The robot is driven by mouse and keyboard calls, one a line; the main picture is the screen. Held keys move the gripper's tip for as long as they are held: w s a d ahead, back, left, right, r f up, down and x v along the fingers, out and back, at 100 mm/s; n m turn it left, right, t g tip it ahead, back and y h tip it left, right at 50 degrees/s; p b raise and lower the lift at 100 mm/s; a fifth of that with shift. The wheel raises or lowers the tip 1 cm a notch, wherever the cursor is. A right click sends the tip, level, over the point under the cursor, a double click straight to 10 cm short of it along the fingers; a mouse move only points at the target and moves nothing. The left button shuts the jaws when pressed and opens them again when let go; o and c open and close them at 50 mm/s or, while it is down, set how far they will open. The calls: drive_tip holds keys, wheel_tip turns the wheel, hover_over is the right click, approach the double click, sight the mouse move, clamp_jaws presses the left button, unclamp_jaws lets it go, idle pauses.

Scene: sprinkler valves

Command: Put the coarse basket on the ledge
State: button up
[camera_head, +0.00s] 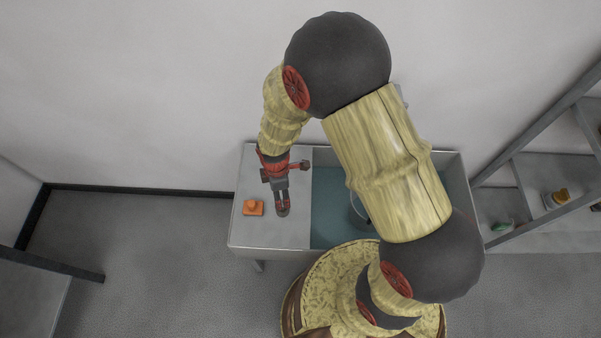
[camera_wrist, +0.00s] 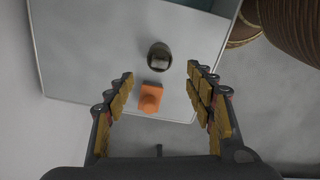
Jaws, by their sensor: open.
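A small dark round cup-like piece with a brownish top (camera_wrist: 159,56) stands on the pale ledge (camera_wrist: 85,50) in the wrist view; it looks like the coarse basket, though its mesh is too small to tell. In the head view the ledge (camera_head: 272,234) is the flat left part of the sink unit. My gripper (camera_wrist: 160,70) is open and empty, pointing down above the ledge. The round piece lies just beyond the fingertips, apart from them. In the head view my gripper (camera_head: 283,208) covers or blends with that piece.
An orange block with a knob (camera_wrist: 151,97) sits beside the round piece, near the ledge's edge; it also shows in the head view (camera_head: 253,208). The teal basin (camera_head: 328,225) is to the right, partly behind my arm. A shelf rack (camera_head: 535,170) stands far right.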

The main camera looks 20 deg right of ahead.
drive_tip(key=d+r+m+t, duration=0.1)
drive_tip(key=d+r+m, duration=0.25)
drive_tip(key=r, duration=0.75)
drive_tip(key=d+r+m+t, duration=0.2)
drive_tip(key=r+m, duration=0.2)
drive_tip(key=r, duration=0.8)
drive_tip(key=s+d+r+m+t, duration=0.1)
drive_tip(key=s+d+r+m, duration=0.2)
drive_tip(key=s+r, duration=0.3)
drive_tip(key=s+d+r+m+t, duration=0.1)
drive_tip(key=s+d+r+m, duration=0.2)
drive_tip(key=s+r+m, duration=0.3)
wheel_tip(320, 180, up, 4)
drive_tip(key=shift+f+t, duration=0.15)
drive_tip(key=shift+t, duration=0.15)
